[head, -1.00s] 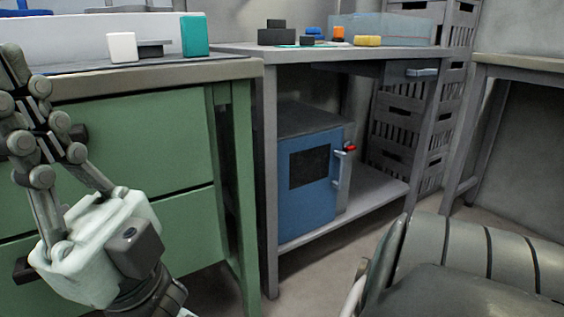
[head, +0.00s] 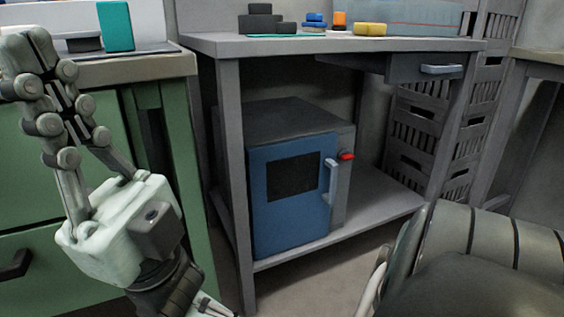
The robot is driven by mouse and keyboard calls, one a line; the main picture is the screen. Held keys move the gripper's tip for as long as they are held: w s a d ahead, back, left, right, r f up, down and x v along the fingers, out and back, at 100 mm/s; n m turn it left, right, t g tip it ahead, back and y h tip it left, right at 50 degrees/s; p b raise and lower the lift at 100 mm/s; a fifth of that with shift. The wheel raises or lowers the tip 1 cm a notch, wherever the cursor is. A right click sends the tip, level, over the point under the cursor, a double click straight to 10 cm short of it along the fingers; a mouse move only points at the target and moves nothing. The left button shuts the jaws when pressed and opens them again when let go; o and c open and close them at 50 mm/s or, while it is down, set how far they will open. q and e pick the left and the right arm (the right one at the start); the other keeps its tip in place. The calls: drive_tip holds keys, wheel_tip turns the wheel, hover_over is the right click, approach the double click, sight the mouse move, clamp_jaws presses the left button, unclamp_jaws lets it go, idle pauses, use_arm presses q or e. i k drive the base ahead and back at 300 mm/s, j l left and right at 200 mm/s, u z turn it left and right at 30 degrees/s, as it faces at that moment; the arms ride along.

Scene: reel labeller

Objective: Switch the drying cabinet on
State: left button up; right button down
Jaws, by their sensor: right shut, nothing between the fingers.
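The drying cabinet (head: 265,215) is a blue-fronted grey box on the lower shelf of a grey bench. Its door has a dark window (head: 292,176) and a pale upright handle (head: 331,184), and looks shut. A small red control (head: 347,156) sits on the grey strip right of the handle; its setting is too small to tell. My right gripper (head: 40,75) is at the left of the picture, fingers pointing up, shut and empty. It is in front of the green drawer unit, well left of the cabinet and apart from it. My left gripper is out of view.
The grey bench (head: 330,47) overhangs the cabinet, with a leg (head: 237,190) left of it and a small drawer (head: 425,68) above right. A padded grey seat (head: 480,240) fills the lower right. Green drawers (head: 180,200) stand left. Shelf right of the cabinet is clear.

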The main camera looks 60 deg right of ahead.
sight(344, 154)
drive_tip(key=k+l, duration=0.15)
drive_tip(key=l, duration=0.35)
drive_tip(key=k+l, duration=0.1)
drive_tip(key=l, duration=0.4)
drive_tip(key=k+l, duration=0.15)
drive_tip(key=l, duration=0.35)
drive_tip(key=k+l, duration=0.1)
drive_tip(key=l, duration=0.4)
drive_tip(key=k+l, duration=0.15)
drive_tip(key=l, duration=0.4)
drive_tip(key=k+l, duration=0.15)
drive_tip(key=l, duration=0.35)
drive_tip(key=k+l, duration=0.1)
drive_tip(key=l, duration=0.4)
drive_tip(key=k+l, duration=0.15)
drive_tip(key=l, duration=0.35)
drive_tip(key=j+z, duration=0.45)
drive_tip(key=k+j+z, duration=0.15)
drive_tip(key=z, duration=0.3)
drive_tip(key=j, duration=0.1)
